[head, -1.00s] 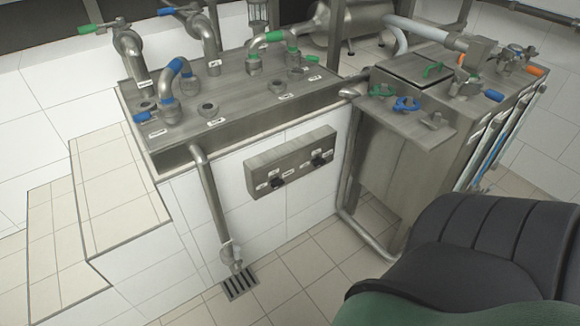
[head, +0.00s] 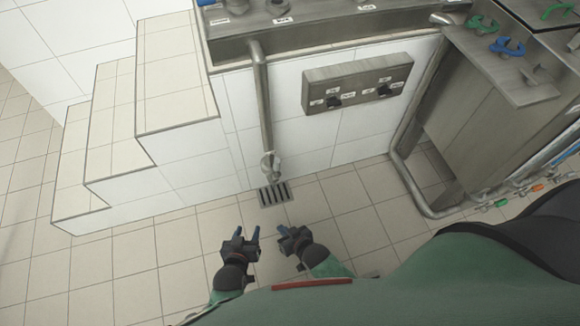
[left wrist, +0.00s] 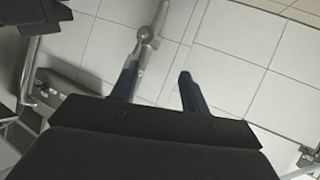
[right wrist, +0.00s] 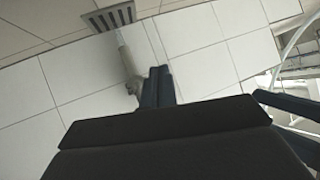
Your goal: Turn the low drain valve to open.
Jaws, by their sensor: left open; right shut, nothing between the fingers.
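The low drain valve (head: 268,163) sits near the bottom of a grey vertical pipe (head: 262,105) on the white tiled wall, just above the floor grate (head: 274,193). Its handle position is too small to tell. My left gripper (head: 249,232) is open and empty, in front of the valve and a little to its left. In the left wrist view the valve (left wrist: 146,34) and its pipe show beyond the open fingers (left wrist: 155,78). My right gripper (head: 280,230) is shut and empty, just right of the left one.
A control box (head: 358,83) with dark knobs is on the wall to the right. Tiled steps (head: 122,188) rise at the left. A steel tank frame (head: 398,160) stands at the right. The tiled floor between my grippers and the grate is clear.

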